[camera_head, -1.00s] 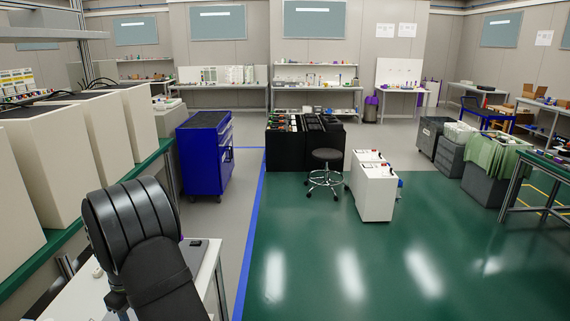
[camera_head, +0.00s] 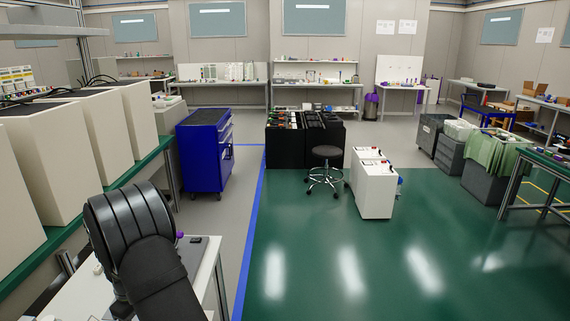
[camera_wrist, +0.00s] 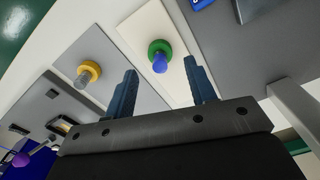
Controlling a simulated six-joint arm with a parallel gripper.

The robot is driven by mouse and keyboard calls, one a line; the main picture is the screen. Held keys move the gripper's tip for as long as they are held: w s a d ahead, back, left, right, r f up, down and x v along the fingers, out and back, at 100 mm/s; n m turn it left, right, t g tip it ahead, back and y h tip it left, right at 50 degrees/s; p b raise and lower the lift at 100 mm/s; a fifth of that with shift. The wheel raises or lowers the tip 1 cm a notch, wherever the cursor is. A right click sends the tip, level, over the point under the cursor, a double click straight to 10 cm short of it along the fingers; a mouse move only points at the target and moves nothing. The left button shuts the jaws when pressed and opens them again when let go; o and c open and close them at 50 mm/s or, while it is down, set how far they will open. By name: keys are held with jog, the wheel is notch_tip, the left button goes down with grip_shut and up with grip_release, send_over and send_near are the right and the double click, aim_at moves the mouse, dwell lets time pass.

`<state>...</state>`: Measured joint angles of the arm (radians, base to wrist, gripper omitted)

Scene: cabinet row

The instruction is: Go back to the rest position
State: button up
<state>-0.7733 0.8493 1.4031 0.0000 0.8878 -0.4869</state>
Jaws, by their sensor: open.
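My gripper (camera_wrist: 160,95) shows in the wrist view with its two blue fingers spread apart and nothing between them. Beyond the fingertips is a green ring (camera_wrist: 160,47) with a blue peg in it, on a pale plate. A yellow ring (camera_wrist: 90,70) around a grey peg is to its left on a grey plate. In the head view my black arm is at the lower left and the gripper itself is hidden.
A white table (camera_head: 85,290) is under my arm at the lower left. Beige cabinets (camera_head: 80,115) stand in a row on a green bench along the left. A blue tool cart (camera_head: 205,150) stands beyond.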

jog(key=w+d+r, duration=0.2)
jog(key=d+r, duration=0.5)
jog(key=d, duration=0.5)
jog(key=s+r, duration=0.2)
jog(key=s, duration=1.1)
jog(key=s+a+f, duration=0.1)
jog(key=a+f, duration=0.1)
jog(key=a, duration=0.1)
jog(key=s+a+f, duration=0.1)
jog(key=a+f, duration=0.1)
jog(key=a, duration=0.1)
jog(key=s+a+f, duration=0.1)
jog(key=a+f, duration=0.1)
jog(key=a, duration=0.1)
jog(key=shift+s+a+f, duration=0.1)
jog(key=shift+s+f, duration=0.2)
jog(key=shift+f, duration=0.05)
jog(key=f, duration=0.2)
jog(key=a+f, duration=0.1)
jog(key=shift+s+a, duration=0.1)
jog(key=shift+s, duration=0.15)
jog(key=shift+f, duration=0.5)
jog(key=shift+r, duration=0.1)
